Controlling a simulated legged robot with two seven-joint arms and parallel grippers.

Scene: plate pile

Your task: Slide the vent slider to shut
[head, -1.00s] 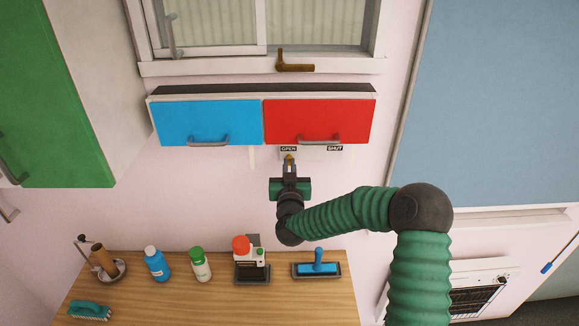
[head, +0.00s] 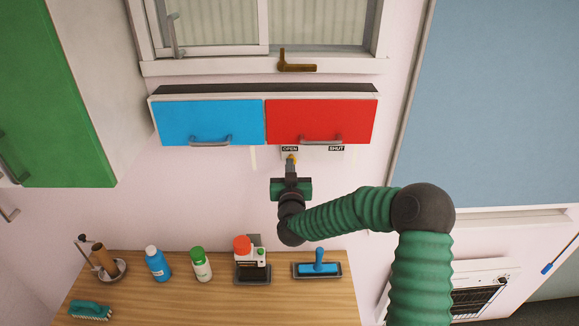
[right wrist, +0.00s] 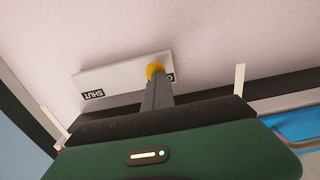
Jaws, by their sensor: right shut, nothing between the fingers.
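The vent plate (head: 318,149) is a pale strip on the wall under the red cabinet door, with an OPEN label at its left end and a SHUT label at its right. The slider's yellow-orange knob (head: 291,158) is at the OPEN end. My right gripper (head: 291,166) is shut, with its fingertips at the knob. In the right wrist view the knob (right wrist: 155,71) shows just beyond the fingertips (right wrist: 157,88), partly covering the OPEN label; the SHUT label is clear at the left. I cannot tell whether they touch. My left gripper is not in view.
Blue (head: 209,122) and red (head: 320,120) cabinet doors hang just above the vent. The wall right of the knob is clear.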

